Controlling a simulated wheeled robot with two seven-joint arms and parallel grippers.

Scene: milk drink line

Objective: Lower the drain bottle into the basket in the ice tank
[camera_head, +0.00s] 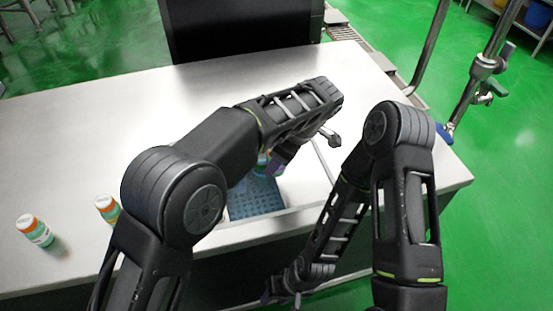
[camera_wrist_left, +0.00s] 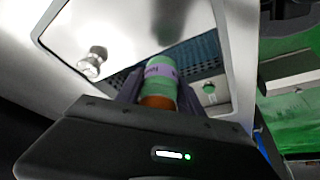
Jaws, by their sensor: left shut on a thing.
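In the head view only a bit of the bottle (camera_head: 266,164) shows under my left arm. My left gripper (camera_head: 280,160) is shut on it, above or at the blue perforated basket (camera_head: 255,199) in the tank opening. How deep the bottle sits is hidden. The basket's dark mesh also shows in the left wrist view (camera_wrist_left: 205,48). My right gripper (camera_head: 280,291) hangs low at the table's front; its fingers are unclear.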

